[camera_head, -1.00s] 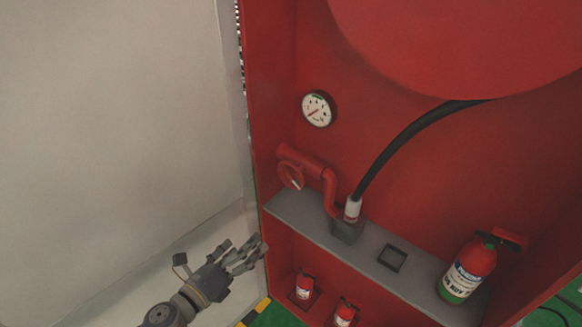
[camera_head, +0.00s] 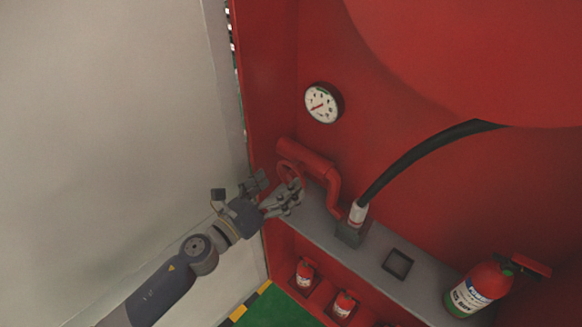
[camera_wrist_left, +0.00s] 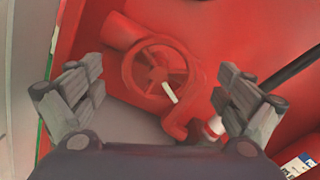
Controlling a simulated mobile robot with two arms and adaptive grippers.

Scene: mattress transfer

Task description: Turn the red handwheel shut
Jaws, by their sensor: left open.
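The red handwheel (camera_head: 287,170) sits on the end of a red pipe (camera_head: 318,167) inside the red cabinet, partly hidden behind my fingers in the head view. In the left wrist view the handwheel (camera_wrist_left: 157,68) shows whole, with spokes and a small white handle at its lower right. My left gripper (camera_head: 276,188) is at the handwheel's front. Its fingers are open, spread to the left and right of the wheel in the wrist view (camera_wrist_left: 158,100), with nothing between them. I cannot tell whether they touch the wheel. My right gripper is not in view.
A grey shelf (camera_head: 325,222) runs under the pipe. A black hose (camera_head: 415,155) rises from the pipe's end. A gauge (camera_head: 322,103) is on the back wall. A large extinguisher (camera_head: 478,287) stands at the right and small ones (camera_head: 305,272) below. A pale panel (camera_head: 110,120) fills the left.

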